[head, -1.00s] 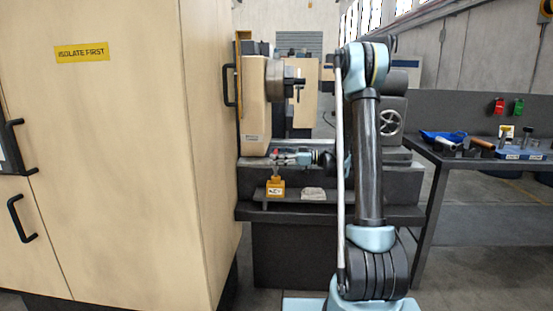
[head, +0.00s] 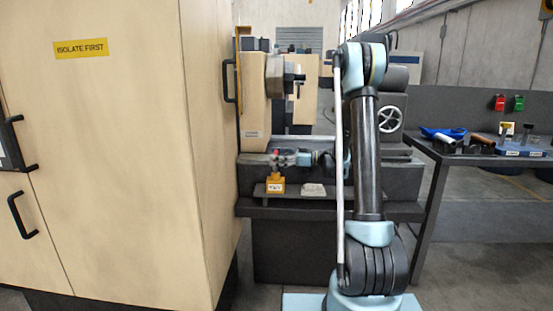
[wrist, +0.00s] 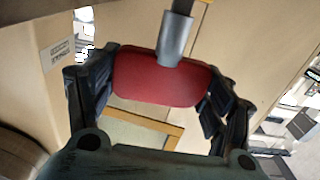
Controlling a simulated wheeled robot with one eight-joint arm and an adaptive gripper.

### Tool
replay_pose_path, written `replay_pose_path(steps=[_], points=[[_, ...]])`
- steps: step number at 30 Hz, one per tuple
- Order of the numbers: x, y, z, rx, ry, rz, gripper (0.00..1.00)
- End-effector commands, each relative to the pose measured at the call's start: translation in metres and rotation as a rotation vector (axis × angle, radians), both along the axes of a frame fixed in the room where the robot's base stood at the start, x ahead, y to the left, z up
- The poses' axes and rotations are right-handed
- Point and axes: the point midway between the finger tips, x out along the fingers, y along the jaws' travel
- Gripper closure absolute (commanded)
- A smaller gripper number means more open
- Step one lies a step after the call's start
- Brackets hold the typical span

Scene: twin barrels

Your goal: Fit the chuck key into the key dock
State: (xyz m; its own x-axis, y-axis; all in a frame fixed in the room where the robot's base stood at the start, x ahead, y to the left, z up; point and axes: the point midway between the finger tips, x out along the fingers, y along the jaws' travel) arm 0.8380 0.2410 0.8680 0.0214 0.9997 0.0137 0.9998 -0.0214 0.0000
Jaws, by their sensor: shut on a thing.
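The chuck key shows in the wrist view as a red handle (wrist: 160,84) with a grey metal shank (wrist: 176,40) reaching away from my gripper. My gripper (wrist: 158,88) is shut on the red handle, a finger on each side. In the head view my gripper (head: 277,160) is low over the lathe's front ledge, just above the small yellow key dock (head: 275,185). The key is tiny there and mostly covered by the gripper. I cannot tell whether its tip touches the dock. The dock does not show clearly in the wrist view.
A grey block or cloth (head: 313,189) lies right of the dock. The lathe chuck (head: 280,75) juts out above. A large beige cabinet (head: 120,170) stands close on the left. A bench (head: 470,158) with tools and a blue tray is at the right.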

Motion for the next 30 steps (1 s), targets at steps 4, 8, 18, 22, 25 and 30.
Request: replay_pose_path(steps=[4,8,18,22,25,30], points=[[0.0002,0.0,-0.003,0.0,0.0,0.0,0.61],[0.0004,0.0,-0.0056,0.0,0.0,0.0,0.61],[0.0003,0.0,-0.0069,0.0,0.0,0.0,0.03],[0.0003,0.0,-0.007,0.0,0.0,0.0,0.03],[0.0003,0.0,-0.0071,0.0,0.0,0.0,0.03],[0.0007,-0.0065,-0.0072,0.0,0.0,-0.002,0.03]])
